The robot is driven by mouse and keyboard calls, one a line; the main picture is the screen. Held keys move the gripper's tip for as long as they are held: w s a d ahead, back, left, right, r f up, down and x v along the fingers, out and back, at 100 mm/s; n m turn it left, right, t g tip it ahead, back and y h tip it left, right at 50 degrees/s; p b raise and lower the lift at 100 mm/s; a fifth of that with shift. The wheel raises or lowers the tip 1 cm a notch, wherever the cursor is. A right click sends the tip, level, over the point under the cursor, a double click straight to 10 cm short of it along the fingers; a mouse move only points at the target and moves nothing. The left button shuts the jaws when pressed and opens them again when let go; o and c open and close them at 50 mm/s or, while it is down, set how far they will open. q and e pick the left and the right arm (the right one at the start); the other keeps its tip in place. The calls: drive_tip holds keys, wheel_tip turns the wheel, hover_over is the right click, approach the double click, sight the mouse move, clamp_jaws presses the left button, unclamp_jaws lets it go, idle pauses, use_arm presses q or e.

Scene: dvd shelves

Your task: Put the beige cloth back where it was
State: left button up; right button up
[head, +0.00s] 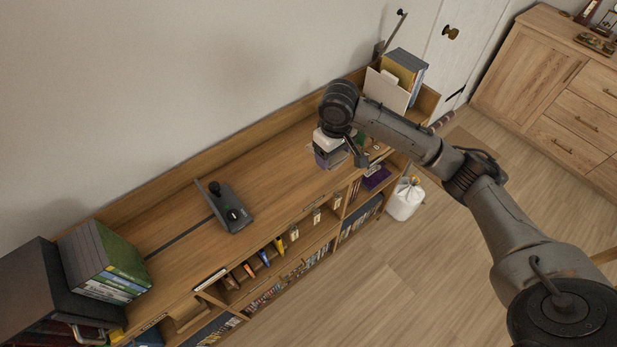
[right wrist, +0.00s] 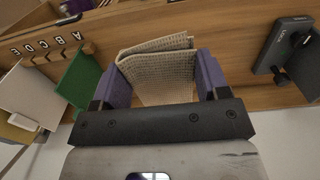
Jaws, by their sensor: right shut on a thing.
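The beige cloth (right wrist: 160,60), a folded piece with a waffle-like weave, sits between the purple finger pads of my right gripper (right wrist: 162,82) in the right wrist view. The gripper is shut on it. In the head view my right gripper (head: 331,156) is over the right part of the wooden shelf unit's top (head: 290,165). There the cloth is mostly hidden by the gripper and wrist, and I cannot tell whether it touches the surface. My left gripper is not in view.
A dark device (head: 232,208) stands mid-top; green-covered cases (head: 110,262) stand at left. Folders (head: 404,70) stand at the right end, near my wrist. A white jug (head: 404,200) is on the floor. The top between device and gripper is clear.

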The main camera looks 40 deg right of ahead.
drive_tip(key=d+f+b, duration=0.1)
drive_tip(key=d+f, duration=0.4)
drive_tip(key=d, duration=0.1)
drive_tip(key=p, duration=0.2)
hover_over(310, 174)
wheel_tip(310, 174, down, 7)
drive_tip(key=shift+r, duration=0.1)
drive_tip(key=shift+a+f, duration=0.1)
drive_tip(key=shift+f, duration=2.05)
drive_tip(key=shift+f, duration=0.15)
drive_tip(key=o, duration=0.9)
